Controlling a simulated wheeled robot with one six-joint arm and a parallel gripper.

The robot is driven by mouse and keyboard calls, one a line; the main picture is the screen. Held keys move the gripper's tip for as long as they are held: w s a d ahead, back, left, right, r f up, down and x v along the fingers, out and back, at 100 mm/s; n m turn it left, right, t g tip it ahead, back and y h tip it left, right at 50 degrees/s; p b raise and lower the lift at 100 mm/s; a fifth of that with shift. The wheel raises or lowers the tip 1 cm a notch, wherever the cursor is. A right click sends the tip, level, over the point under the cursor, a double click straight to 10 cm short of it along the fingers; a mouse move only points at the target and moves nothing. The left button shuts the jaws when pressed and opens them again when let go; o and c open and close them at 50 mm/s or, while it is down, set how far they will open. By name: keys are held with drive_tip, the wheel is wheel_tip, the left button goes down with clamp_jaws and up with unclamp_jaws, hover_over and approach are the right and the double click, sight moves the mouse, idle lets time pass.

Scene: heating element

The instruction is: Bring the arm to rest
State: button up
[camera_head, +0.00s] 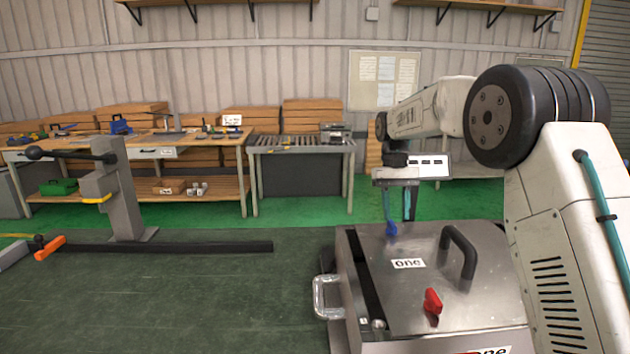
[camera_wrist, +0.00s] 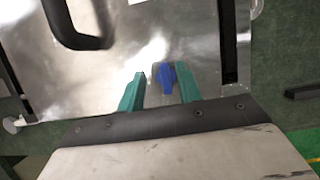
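My arm (camera_head: 560,220) rises at the right of the head view and reaches over a metal box (camera_head: 350,290). My gripper (camera_head: 399,212) points down over the far left part of the box's top. Its two teal fingers are apart, with a blue knob (camera_head: 391,230) just below them. In the wrist view the gripper (camera_wrist: 159,74) is open, and the blue knob (camera_wrist: 166,76) shows between the fingertips, nearer the right finger. A gap shows on its left; I cannot tell if the right finger touches it.
The box top carries a black handle (camera_head: 462,250) and a red knob (camera_head: 432,302); a metal side handle (camera_head: 328,297) juts left. A grey post (camera_head: 124,190) with a black lever stands left. Workbenches (camera_head: 190,140) line the wall. Open floor lies left of the box.

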drive_tip(key=s+d+r+t, duration=0.1)
drive_tip(key=s+t, duration=0.1)
drive_tip(key=s, duration=2)
drive_tip(key=s+d+r+t, duration=0.1)
drive_tip(key=s+t, duration=0.2)
drive_tip(key=s, duration=1.9)
drive_tip(key=shift+d+r, duration=0.4)
